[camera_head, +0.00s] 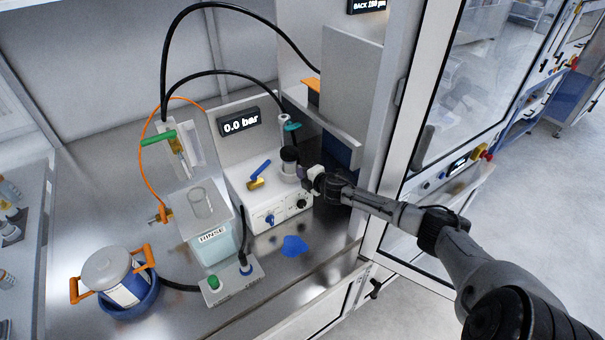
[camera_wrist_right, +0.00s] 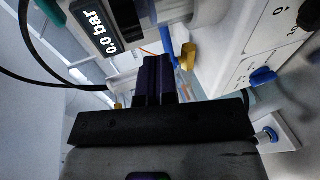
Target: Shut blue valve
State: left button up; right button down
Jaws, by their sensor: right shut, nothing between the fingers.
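The blue valve has a blue lever (camera_head: 261,168) on a brass body (camera_head: 256,184), on top of the white box with the 0.0 bar display. The lever slants up and to the right in the head view. In the right wrist view the blue lever (camera_wrist_right: 168,42) and brass body (camera_wrist_right: 187,57) show just beyond the fingertips, with the lever partly cut off. My right gripper (camera_head: 307,175) is at the box's right side, beside a dark-topped cylinder, apart from the lever. Its fingers (camera_wrist_right: 158,62) are together and empty. My left gripper is not in view.
The cylinder (camera_head: 289,166) stands between my right gripper and the lever. A teal-handled valve (camera_head: 291,127) is behind, and a green-handled one (camera_head: 157,138) at left. A rinse container (camera_head: 210,240) stands left of the box.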

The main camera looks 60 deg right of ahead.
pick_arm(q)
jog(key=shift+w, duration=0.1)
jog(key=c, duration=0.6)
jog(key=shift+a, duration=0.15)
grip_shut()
pick_arm(e)
jog(key=s+a+f+m+g, duration=0.15)
jog(key=s+a+f, duration=0.25)
jog(key=a, duration=0.5)
jog(key=s+a+f+m+g+y, duration=0.1)
jog(key=s+a+f+m, duration=0.25)
jog(key=a, duration=0.45)
jog(key=s+a+f+m+g, duration=0.2)
jog(key=s+a+f, duration=0.3)
jog(key=a, duration=0.4)
jog(key=s+a+r+m+g+y, duration=0.1)
jog(key=s+a+r+m+g, duration=0.2)
jog(key=s+a, duration=0.5)
jog(key=s+a+r+m+g+y, duration=0.2)
jog(key=s+a, duration=0.6)
jog(key=s, duration=0.6)
jog(key=shift+a+r+m+g, duration=0.15)
jog(key=shift+r+m+g, duration=0.25)
jog(key=shift+r+g, duration=0.35)
jog(key=shift+s, duration=0.1)
